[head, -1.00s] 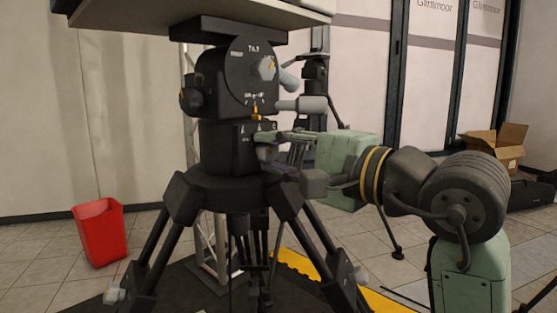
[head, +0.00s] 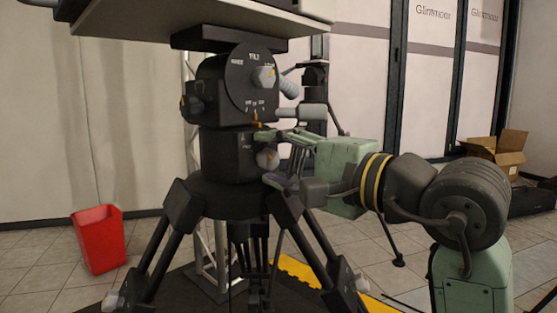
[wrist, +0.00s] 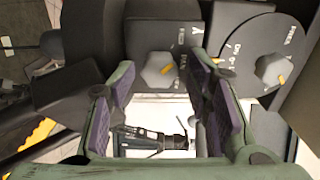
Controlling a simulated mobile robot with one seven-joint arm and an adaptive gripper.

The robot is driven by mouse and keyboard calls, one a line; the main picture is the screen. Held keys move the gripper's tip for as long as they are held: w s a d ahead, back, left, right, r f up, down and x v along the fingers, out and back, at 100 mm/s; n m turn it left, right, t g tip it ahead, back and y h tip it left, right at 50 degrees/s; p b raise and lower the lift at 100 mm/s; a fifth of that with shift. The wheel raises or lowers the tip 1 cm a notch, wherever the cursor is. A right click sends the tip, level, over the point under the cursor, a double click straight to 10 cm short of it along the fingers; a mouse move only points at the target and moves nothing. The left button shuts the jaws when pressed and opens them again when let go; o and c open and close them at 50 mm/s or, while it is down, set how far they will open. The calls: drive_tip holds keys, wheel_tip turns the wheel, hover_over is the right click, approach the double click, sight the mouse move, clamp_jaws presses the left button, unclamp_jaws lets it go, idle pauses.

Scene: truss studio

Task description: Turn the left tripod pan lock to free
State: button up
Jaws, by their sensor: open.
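The near tripod (head: 228,190) stands upright at left of centre in the head view, with a black head. Its pan lock is a grey knob (head: 267,158) low on the head. My gripper (head: 271,157) reaches in from the right, open, with one finger above and one below the knob. In the wrist view my gripper (wrist: 160,80) has its purple-padded fingers either side of the knob, with no clear contact.
The tilt dial (head: 250,77) with its own grey knob sits above the pan lock. A grey handle (head: 300,113) juts right just above my gripper. Another tripod (head: 315,78) stands behind. A red bin (head: 99,240) is at left, a cardboard box (head: 498,152) at right.

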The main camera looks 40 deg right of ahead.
drive_tip(key=shift+s, duration=0.1)
drive_tip(key=s, duration=0.7)
drive_tip(key=shift+s+d, duration=0.3)
drive_tip(key=shift+s, duration=0.1)
idle(0.3)
